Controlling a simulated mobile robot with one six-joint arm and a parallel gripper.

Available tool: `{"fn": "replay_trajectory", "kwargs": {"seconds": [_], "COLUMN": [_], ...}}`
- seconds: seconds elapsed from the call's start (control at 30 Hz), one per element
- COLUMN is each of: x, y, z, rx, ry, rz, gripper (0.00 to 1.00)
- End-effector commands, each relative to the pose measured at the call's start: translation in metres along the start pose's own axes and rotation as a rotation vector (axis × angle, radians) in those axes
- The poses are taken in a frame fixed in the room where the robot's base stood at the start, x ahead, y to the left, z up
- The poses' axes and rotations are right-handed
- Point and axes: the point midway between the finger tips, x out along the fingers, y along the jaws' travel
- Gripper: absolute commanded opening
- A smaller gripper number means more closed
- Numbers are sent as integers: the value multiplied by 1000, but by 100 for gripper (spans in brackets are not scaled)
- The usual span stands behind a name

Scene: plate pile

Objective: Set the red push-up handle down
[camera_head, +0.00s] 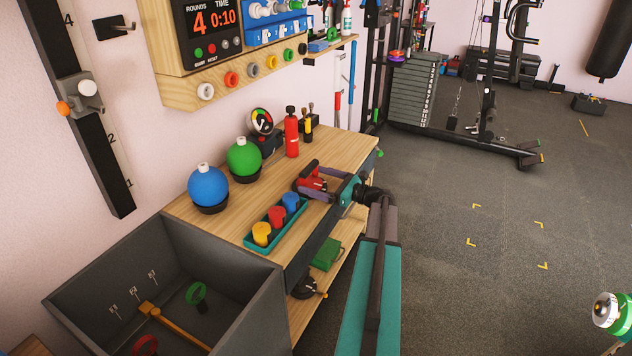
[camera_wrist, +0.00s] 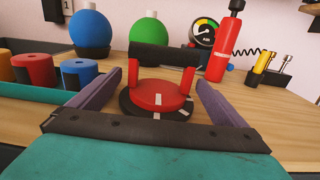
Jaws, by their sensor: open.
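The red push-up handle (camera_wrist: 160,95) stands upright on the wooden bench, with a red disc, two red posts and a black grip bar (camera_wrist: 165,57) across the top. Its disc rests on a black round base with white marks. In the head view the handle (camera_head: 314,184) is partly hidden by my gripper. My gripper (camera_wrist: 160,82) is open, its purple fingers apart on the left and right of the handle, with visible gaps to the disc. In the head view my gripper (camera_head: 308,180) reaches in over the bench from the right.
A teal tray (camera_head: 262,249) with yellow, red and blue weights is in front. Blue (camera_head: 208,186) and green (camera_head: 243,157) balls, a gauge (camera_head: 262,121) and a red bottle (camera_head: 291,134) stand behind. A grey bin (camera_head: 240,285) adjoins the bench. The bench's right end (camera_head: 352,147) is clear.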

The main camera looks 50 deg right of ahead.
Motion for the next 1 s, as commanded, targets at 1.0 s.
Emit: {"fn": "replay_trajectory", "kwargs": {"seconds": [1.0], "x": [-117], "y": [0], "z": [2], "rx": [0], "ry": [0], "rz": [-1], "gripper": [97]}}
